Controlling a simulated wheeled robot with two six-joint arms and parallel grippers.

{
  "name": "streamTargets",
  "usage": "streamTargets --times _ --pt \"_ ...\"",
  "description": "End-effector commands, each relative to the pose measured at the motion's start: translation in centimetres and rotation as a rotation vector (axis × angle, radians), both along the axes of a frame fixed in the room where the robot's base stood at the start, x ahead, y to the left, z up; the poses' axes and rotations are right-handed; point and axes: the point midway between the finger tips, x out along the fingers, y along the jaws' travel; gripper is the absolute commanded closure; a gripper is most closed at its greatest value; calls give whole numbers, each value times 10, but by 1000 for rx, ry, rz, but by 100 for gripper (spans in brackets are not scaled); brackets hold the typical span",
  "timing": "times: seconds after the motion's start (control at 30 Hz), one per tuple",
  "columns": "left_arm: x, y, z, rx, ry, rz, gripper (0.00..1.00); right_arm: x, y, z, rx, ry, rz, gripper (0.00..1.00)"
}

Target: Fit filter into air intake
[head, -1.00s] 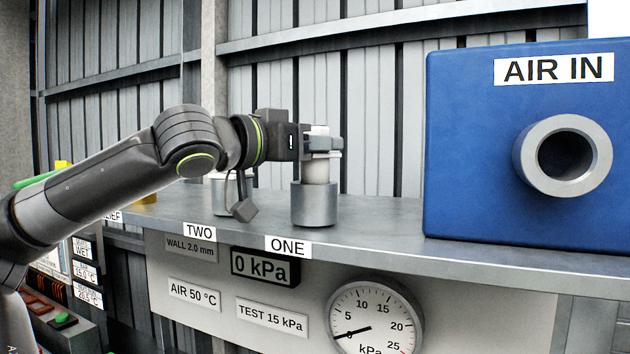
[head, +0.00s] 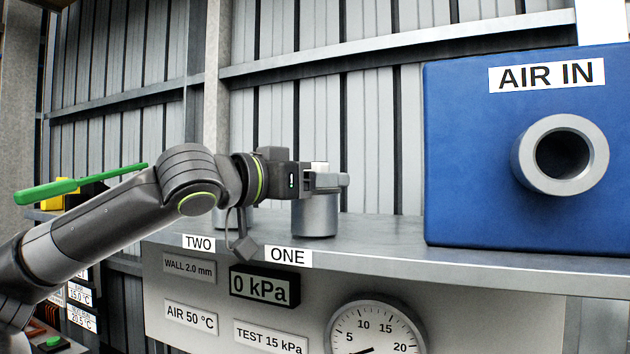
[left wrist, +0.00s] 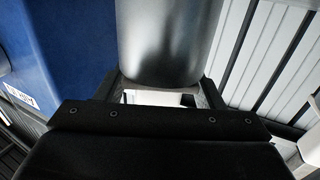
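The white filter (head: 320,166) stands in the grey metal cup (head: 315,216) behind the label ONE. Only its top shows, above the fingers. My left gripper (head: 328,181) is shut on it just above the cup's rim. In the left wrist view, white (left wrist: 153,97) shows between the fingers, with the metal cup (left wrist: 165,40) close beyond them. The air intake is a grey round pipe (head: 532,150) with an open, dark bore, sticking out of the blue box (head: 465,140) marked AIR IN. My right gripper is not in view.
A second metal cup (head: 245,218) stands behind the label TWO, partly hidden by my arm. The grey shelf (head: 385,231) is clear between cup ONE and the blue box. A gauge (head: 375,330) and a 0 kPa display (head: 264,286) sit below the shelf.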

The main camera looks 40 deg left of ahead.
Motion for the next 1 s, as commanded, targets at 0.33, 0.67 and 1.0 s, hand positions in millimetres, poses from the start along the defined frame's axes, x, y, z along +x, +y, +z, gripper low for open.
streamTargets --times 0.33,0.67,1.0 --pt "0 0 5 0 0 0 39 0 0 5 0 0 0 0" --pt "-32 3 -2 -1 -6 1 39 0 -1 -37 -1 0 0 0" --pt "-87 7 -1 -2 -6 1 39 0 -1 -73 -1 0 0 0"
